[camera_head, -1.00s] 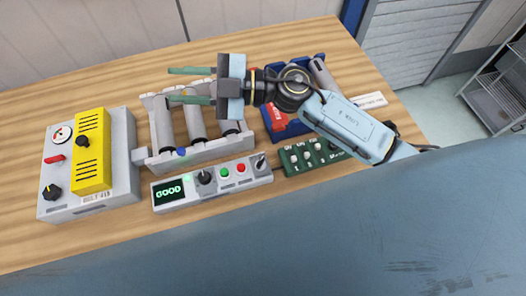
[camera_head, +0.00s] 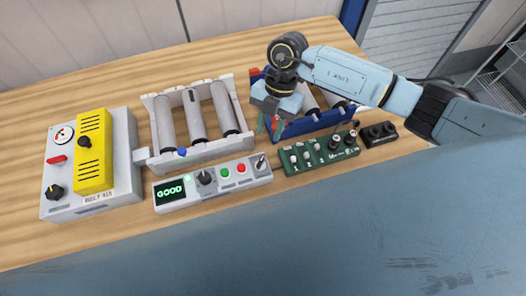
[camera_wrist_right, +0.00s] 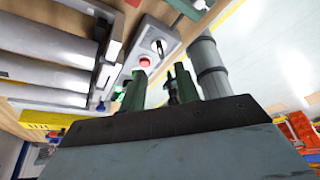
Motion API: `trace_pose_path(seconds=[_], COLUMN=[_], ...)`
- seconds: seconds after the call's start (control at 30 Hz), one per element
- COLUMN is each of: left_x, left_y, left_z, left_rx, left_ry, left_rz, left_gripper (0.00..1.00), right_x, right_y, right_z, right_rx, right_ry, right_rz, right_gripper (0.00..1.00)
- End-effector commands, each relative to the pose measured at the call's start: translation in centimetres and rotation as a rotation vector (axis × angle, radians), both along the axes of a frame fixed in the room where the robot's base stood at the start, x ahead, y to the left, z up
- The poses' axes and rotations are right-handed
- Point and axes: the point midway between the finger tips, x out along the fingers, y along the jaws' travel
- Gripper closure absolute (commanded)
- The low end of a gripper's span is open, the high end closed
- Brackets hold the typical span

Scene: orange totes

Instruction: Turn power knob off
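A grey control panel (camera_head: 228,183) with a lit "GOOD" screen (camera_head: 170,190) lies at the table's front. It carries a black knob (camera_head: 205,177), green and red buttons and a toggle switch (camera_head: 260,162). A grey box (camera_head: 119,150) at the left has another black knob (camera_head: 54,192), and its yellow block (camera_head: 92,172) has a third (camera_head: 84,142). I cannot read which is the power knob. My right gripper (camera_head: 269,126) points down behind the panel's right end, empty, fingers apart. In the wrist view the fingers (camera_wrist_right: 158,90) stand near the panel's red button (camera_wrist_right: 144,62).
A white roller frame (camera_head: 160,157) stands behind the panel. A blue roller frame (camera_head: 320,122) lies beside my right gripper. A green switch panel (camera_head: 318,154) and a small black block (camera_head: 379,134) sit at the right. The table's left front is bare.

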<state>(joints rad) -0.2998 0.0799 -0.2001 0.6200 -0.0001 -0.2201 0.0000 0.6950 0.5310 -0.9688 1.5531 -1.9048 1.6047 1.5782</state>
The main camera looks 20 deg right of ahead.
Motion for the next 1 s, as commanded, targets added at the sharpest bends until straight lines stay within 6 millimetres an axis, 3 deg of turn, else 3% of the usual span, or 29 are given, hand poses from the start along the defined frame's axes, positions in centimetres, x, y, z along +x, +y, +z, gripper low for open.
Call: trace_pose_path(seconds=[0.2,0.4,0.6,0.87,1.0], left_x=[0.0,0.0,0.0,0.0,0.0], left_y=[0.0,0.0,0.0,0.0,0.0], left_z=[0.6,0.7,0.7,0.7,0.7], left_rx=[0.0,0.0,0.0,0.0,0.0], left_ry=[0.0,0.0,0.0,0.0,0.0], left_rz=[0.0,0.0,0.0,0.0,0.0], left_gripper=[1.0,1.0,1.0,1.0,1.0], right_x=[-1.4,-2.2,-2.5,-2.5,-2.5], right_y=[1.4,2.2,2.6,2.6,2.6], right_z=[-4.4,-7.3,-8.4,-8.5,-8.5], right_rx=[0.002,0.003,0.003,0.003,0.003], right_ry=[0.003,0.001,-0.002,-0.002,-0.002], right_rz=[0.0,0.001,0.002,0.002,0.002], right_gripper=[0.68,0.68,0.68,0.68,0.85])
